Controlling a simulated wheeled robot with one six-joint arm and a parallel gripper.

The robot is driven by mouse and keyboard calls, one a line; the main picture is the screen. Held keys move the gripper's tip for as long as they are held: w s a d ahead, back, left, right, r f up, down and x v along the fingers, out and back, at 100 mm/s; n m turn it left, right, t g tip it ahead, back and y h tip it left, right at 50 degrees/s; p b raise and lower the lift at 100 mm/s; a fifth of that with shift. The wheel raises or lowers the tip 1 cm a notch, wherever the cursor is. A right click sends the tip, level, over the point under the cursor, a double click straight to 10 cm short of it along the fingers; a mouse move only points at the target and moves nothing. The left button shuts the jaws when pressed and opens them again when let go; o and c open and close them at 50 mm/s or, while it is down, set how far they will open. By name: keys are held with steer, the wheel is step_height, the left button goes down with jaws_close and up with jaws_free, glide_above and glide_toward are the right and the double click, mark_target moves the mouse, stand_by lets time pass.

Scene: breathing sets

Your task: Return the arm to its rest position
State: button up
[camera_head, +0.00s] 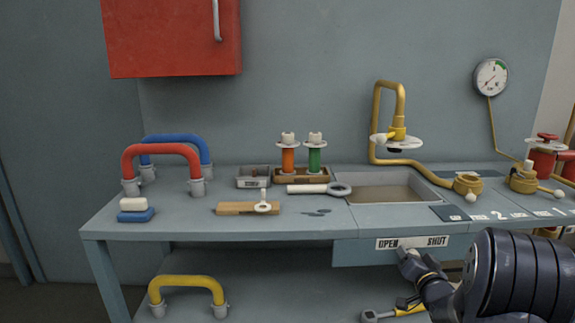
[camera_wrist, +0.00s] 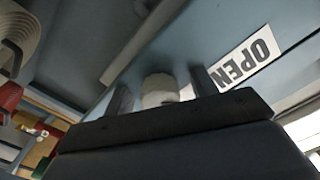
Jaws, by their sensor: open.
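My arm (camera_head: 490,275) comes in from the lower right in the head view. My gripper (camera_head: 418,272) is at the front edge of the bench, just below the OPEN/SHUT label (camera_head: 412,242). In the wrist view my gripper (camera_wrist: 163,88) is open, with its two dark fingers apart. A pale rounded knob (camera_wrist: 158,91) stands between the fingers. I cannot tell whether either finger touches it. The word OPEN shows upside down on the label (camera_wrist: 246,62) in the wrist view.
The grey bench (camera_head: 330,222) holds a sink basin (camera_head: 385,191), a brass pipe (camera_head: 377,110), blue and red hoses and orange and green cylinders. A lower shelf (camera_head: 265,275) bears a yellow hose (camera_head: 187,282) and a yellow-handled tool (camera_head: 408,309) near my arm. A red cabinet (camera_head: 170,40) hangs above.

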steer(key=shift+s, duration=0.1)
steer(key=s+r+n+h, duration=0.1)
steer(key=s+r+n, duration=0.1)
steer(key=s, duration=0.4)
steer(key=s+r+n+g+h, duration=0.1)
steer(key=s+n, duration=0.3)
steer(key=s, duration=0.2)
steer(key=shift+s+a+r+n+g, duration=0.3)
steer(key=shift+s+r+n, duration=0.05)
steer(key=shift+s+n, duration=0.05)
stand_by(1.9)
steer(key=shift+s+a+b, duration=0.1)
steer(key=shift+b, duration=0.25)
